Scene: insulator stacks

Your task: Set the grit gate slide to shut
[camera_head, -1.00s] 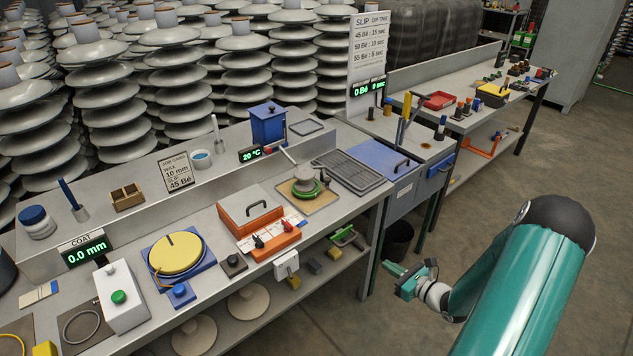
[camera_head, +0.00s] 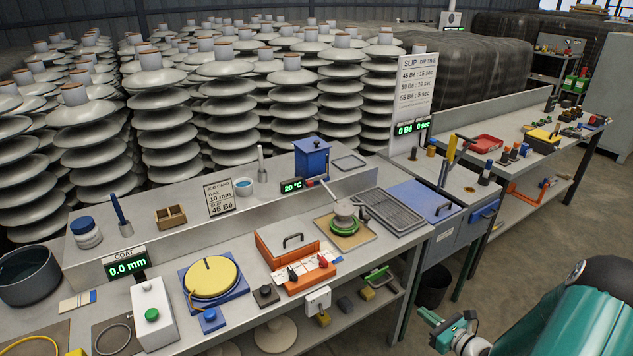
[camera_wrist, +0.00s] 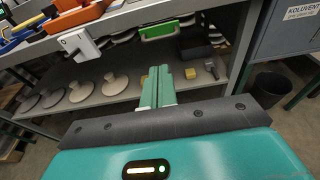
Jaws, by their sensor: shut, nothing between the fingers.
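The blue box-shaped hopper (camera_head: 311,160) stands on the raised back ledge of the bench, right of centre in the head view. A small red part (camera_head: 310,183) shows at its base, beside the 20 °C display; it may be the grit gate slide, but its setting is too small to tell. My gripper (camera_head: 430,316) is low at the right in the head view, in front of the bench and well away from the hopper. In the wrist view my gripper (camera_wrist: 158,72) shows its green fingers together and empty, facing the lower shelf. The hopper is not in the wrist view.
The bench holds a yellow turntable (camera_head: 211,277), an orange box (camera_head: 286,247), a green-ringed pot (camera_head: 345,218) and a drain rack (camera_head: 391,210). A white switch box (camera_head: 318,299) hangs on its front edge. A dark bin (camera_wrist: 273,86) stands right.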

